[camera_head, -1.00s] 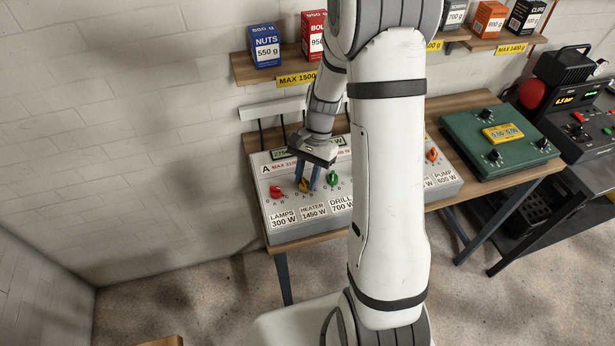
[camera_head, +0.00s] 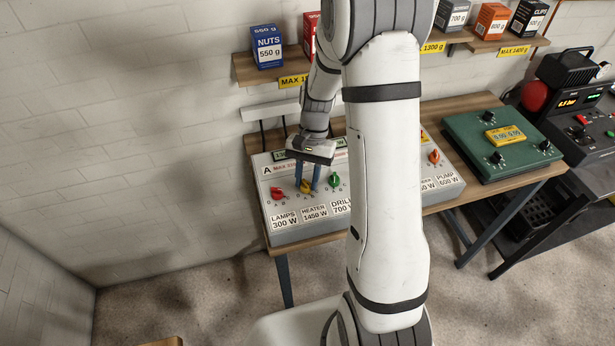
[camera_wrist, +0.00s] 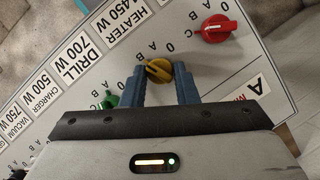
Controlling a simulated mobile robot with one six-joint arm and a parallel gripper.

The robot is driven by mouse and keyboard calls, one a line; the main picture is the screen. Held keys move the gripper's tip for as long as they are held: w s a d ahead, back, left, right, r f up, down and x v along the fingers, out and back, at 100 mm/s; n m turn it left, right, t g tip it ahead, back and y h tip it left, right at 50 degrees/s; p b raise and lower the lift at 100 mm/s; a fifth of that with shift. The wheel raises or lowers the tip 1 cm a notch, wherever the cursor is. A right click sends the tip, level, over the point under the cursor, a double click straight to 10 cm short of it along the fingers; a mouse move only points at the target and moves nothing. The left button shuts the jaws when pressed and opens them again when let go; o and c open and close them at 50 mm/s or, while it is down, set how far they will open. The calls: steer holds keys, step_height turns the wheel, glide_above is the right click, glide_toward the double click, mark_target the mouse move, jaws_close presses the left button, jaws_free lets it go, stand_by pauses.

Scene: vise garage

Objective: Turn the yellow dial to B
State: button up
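The yellow dial (camera_head: 305,187) is on the sloping face of the grey control panel (camera_head: 352,219), above the HEATER 1450 W label. My gripper (camera_head: 307,187) points down at it, with one blue finger on each side. In the wrist view the dial (camera_wrist: 159,71) shows between the two fingertips (camera_wrist: 159,74). The fingers stand apart, and a small gap shows on the right side of the dial. Contact on the left is unclear. Letters surround the dial, but I cannot tell which one its dark pointer line marks.
A red dial (camera_head: 276,194) is to the left and a green dial (camera_head: 334,180) to the right, both close to my fingers. An orange dial (camera_head: 434,157) is farther right. A shelf (camera_head: 244,70) with boxes hangs above. A green unit (camera_head: 497,140) stands to the right.

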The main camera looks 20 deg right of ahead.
steer(key=o, duration=0.4)
steer(key=b+v, duration=0.1)
steer(key=v, duration=0.6)
steer(key=shift+d+r, duration=0.1)
steer(key=shift+r, duration=0.3)
steer(key=s+r+n+t, duration=0.2)
steer(key=s+r, duration=0.1)
steer(key=s, duration=0.3)
steer(key=s+a+r+n+t+h, duration=0.1)
steer(key=s+r+n+t, duration=0.1)
steer(key=s, duration=0.4)
steer(key=s+r+n+t+h, duration=0.1)
steer(key=s+r+n+t, duration=0.1)
steer(key=s+r, duration=0.3)
steer(key=shift+s+a+r+n+t, duration=0.3)
steer(key=shift+s+a+r+t, duration=0.1)
steer(key=shift+r+t, duration=0.25)
